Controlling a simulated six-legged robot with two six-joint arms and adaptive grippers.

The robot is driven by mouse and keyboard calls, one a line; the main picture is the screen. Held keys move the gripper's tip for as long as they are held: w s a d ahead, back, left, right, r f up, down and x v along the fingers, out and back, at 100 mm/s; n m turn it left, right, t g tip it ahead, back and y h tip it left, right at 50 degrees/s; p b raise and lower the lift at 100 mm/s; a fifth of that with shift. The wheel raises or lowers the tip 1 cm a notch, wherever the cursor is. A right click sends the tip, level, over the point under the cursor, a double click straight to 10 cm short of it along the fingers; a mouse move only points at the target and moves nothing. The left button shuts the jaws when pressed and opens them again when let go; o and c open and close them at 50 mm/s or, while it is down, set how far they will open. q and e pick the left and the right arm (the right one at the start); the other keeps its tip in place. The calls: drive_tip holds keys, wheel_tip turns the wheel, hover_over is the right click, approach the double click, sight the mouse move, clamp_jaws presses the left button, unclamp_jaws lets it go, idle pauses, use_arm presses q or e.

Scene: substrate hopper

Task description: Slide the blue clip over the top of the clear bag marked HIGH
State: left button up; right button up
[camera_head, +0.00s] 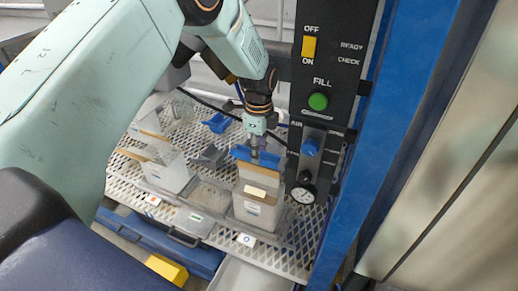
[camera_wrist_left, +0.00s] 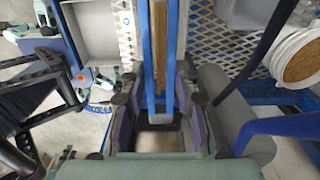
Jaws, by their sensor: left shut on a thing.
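My left gripper (camera_head: 257,146) is shut on the blue clip (camera_head: 242,153), right at the top of the front-right clear bag (camera_head: 258,208). This bag stands upright, with a brown band near its top and a label too small to read. In the left wrist view, the clip (camera_wrist_left: 148,60) shows as two long parallel blue bars with a brown strip (camera_wrist_left: 160,45) between them. The purple-padded fingers of the left gripper (camera_wrist_left: 160,122) flank the near end of the bars. I cannot tell how far the bag top sits inside the clip. My right gripper is not in view.
Another clear bag (camera_head: 167,172) stands to the left on the mesh shelf (camera_head: 292,262). A second blue clip (camera_head: 217,122) and a grey clip (camera_head: 211,155) lie behind.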

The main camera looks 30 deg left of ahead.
sight(258, 168)
use_arm(q)
drive_tip(key=shift+f, duration=0.6)
drive_tip(key=shift+a+f+b, duration=0.1)
drive_tip(key=shift+f+b, duration=0.25)
drive_tip(key=shift+f, duration=0.3)
drive_tip(key=shift+f+b, duration=0.3)
drive_tip(key=shift+f, duration=0.65)
drive_tip(key=o, duration=1.2)
drive_tip(key=shift+c, duration=0.2)
